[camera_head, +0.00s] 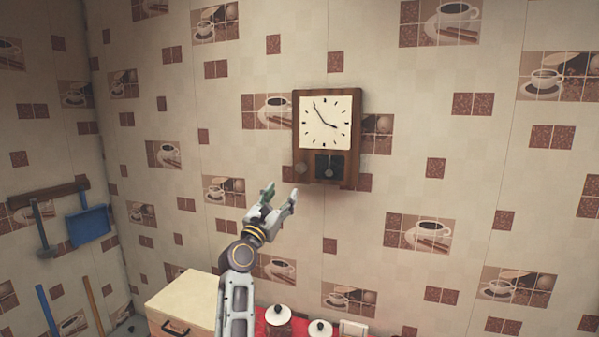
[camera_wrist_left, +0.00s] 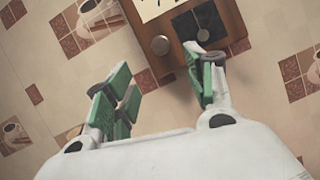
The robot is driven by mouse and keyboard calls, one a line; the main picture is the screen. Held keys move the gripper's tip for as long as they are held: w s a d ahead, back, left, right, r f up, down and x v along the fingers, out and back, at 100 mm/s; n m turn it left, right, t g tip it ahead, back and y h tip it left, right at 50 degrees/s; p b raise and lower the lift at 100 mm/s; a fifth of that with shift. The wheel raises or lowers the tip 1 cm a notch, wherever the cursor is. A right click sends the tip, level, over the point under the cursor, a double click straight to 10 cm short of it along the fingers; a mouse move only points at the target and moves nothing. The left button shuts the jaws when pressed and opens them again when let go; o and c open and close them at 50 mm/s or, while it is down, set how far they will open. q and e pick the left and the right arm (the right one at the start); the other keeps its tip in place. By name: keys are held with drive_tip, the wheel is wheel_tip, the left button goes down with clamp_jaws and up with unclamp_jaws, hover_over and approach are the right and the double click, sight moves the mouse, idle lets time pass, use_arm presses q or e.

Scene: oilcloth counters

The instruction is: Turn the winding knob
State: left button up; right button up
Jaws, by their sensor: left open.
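A wooden wall clock (camera_head: 353,135) with a white face hangs on the tiled wall in the head view. The round winding knob (camera_head: 301,168) is at the lower left of its case. The knob also shows in the left wrist view (camera_wrist_left: 160,44), as a grey disc above the gap between my fingers. A dark window with a pendulum (camera_head: 329,171) is right of the knob. My left gripper (camera_head: 280,196) is open and empty, below and left of the knob, apart from it. Its green-padded fingers show in the left wrist view (camera_wrist_left: 164,84). My right gripper is not in view.
A cabinet (camera_head: 180,301) with a dark handle stands below, beside a red surface (camera_head: 262,325) holding lidded jars (camera_head: 278,320). A rack (camera_head: 48,194) with a hammer and a blue dustpan (camera_head: 89,225) is on the left wall. The wall around the clock is free of other objects.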

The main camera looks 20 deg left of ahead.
use_arm(q)
drive_tip(key=shift+w, duration=0.1)
approach(299, 170)
drive_tip(key=shift+w, duration=0.7)
drive_tip(key=shift+r+b+x, duration=0.15)
drive_tip(key=shift+b+x, duration=0.15)
drive_tip(key=shift+x, duration=1.8)
drive_tip(key=shift+r+b+x, duration=0.1)
drive_tip(key=shift+b+x, duration=0.2)
drive_tip(key=shift+x, duration=1.75)
drive_tip(key=shift+s+d, duration=0.1)
drive_tip(key=shift+d, duration=0.05)
drive_tip(key=c, duration=1)
drive_tip(key=shift+c, duration=0.2)
drive_tip(key=shift+m+h, duration=0.3)
drive_tip(key=shift+m, duration=0.4)
